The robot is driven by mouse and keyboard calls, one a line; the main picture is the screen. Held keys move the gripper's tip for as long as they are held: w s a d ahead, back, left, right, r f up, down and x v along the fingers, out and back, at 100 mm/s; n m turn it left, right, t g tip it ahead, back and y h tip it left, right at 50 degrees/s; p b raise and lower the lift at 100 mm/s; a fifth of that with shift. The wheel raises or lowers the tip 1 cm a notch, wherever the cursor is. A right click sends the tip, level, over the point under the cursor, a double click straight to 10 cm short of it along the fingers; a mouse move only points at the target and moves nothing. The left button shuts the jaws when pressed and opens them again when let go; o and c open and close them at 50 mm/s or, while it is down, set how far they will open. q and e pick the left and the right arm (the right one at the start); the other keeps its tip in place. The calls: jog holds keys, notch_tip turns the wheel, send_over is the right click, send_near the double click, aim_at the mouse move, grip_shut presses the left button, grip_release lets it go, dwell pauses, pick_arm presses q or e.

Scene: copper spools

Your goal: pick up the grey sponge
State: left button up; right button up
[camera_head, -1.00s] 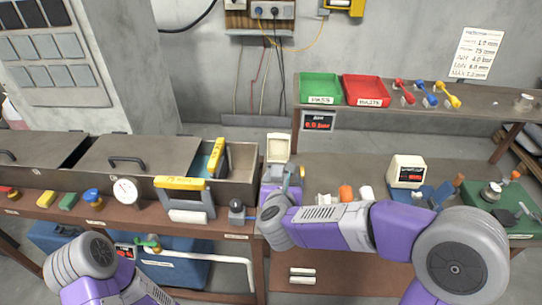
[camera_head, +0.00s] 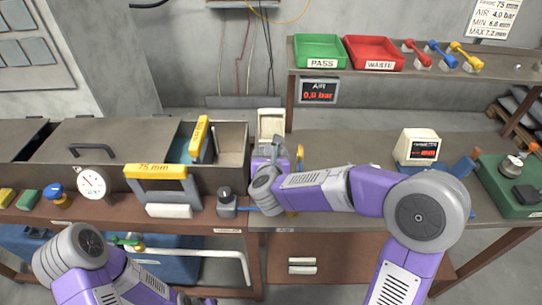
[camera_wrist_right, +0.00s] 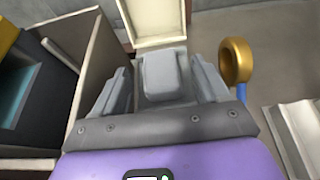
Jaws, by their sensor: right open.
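A grey rounded block that looks like the grey sponge (camera_wrist_right: 163,72) shows in the right wrist view, between my two grey fingers, in front of a cream open lid or frame. My right gripper (camera_wrist_right: 158,84) is open around it, with a finger on each side; I cannot tell whether they touch it. In the head view my right gripper (camera_head: 272,158) is in front of the cream open-lidded box (camera_head: 270,120), and the sponge cannot be made out there. My left gripper is out of view.
A gold ring on a blue stem (camera_wrist_right: 236,62) is close to the right finger. A white display box (camera_head: 416,147) stands farther right. Green (camera_head: 319,51) and red trays (camera_head: 373,52) are on the shelf.

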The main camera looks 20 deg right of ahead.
aim_at(271, 153)
jog(key=shift+x, duration=1.5)
jog(key=shift+s, duration=0.1)
jog(key=c, duration=1)
jog(key=shift+c, duration=0.2)
